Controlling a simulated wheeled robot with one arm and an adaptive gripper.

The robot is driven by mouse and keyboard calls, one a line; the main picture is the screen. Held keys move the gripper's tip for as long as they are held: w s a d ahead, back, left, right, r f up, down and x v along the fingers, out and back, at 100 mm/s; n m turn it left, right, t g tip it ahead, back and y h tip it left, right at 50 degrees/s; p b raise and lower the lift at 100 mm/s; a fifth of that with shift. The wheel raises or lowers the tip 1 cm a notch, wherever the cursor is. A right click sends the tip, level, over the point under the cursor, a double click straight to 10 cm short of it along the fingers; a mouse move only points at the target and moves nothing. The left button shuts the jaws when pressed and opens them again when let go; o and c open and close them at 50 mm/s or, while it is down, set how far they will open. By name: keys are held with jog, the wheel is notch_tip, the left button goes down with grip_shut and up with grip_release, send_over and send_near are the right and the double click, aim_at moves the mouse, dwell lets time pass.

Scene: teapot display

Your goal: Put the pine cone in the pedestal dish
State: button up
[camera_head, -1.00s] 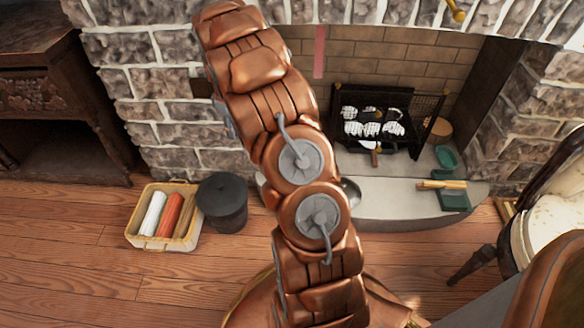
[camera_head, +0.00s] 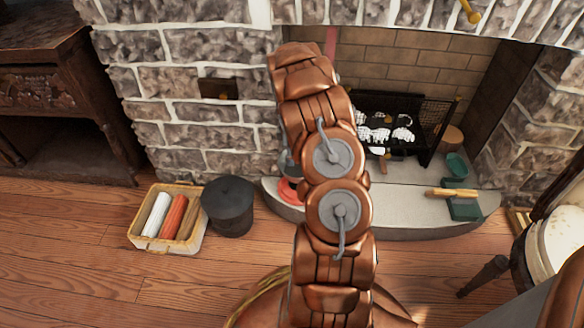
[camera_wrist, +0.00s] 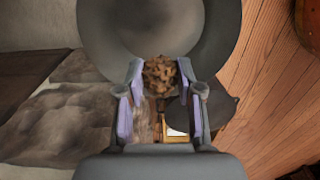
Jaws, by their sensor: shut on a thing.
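In the wrist view, my gripper (camera_wrist: 160,74) is shut on the brown, rough pine cone (camera_wrist: 159,70), which sits between the two fingertips. A large grey round dish (camera_wrist: 103,22), which looks like the pedestal dish, fills the top of that view. The pine cone overlaps the near part of the dish in the picture; its height above the dish is unclear. The dish's foot is hidden.
A black bin (camera_head: 229,208) and a basket (camera_head: 191,247) with rolled cloths stand on the floor left of the hearth (camera_head: 405,205). A red-orange rounded thing (camera_head: 288,190) shows beside my arm. A green dustpan and brush (camera_head: 464,208) lie at the hearth's right.

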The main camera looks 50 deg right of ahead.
aim_at(291, 170)
jog(key=shift+f+b, duration=0.8)
jog(key=shift+f, duration=1.5)
jog(key=o, duration=0.5)
jog(key=shift+c, duration=0.2)
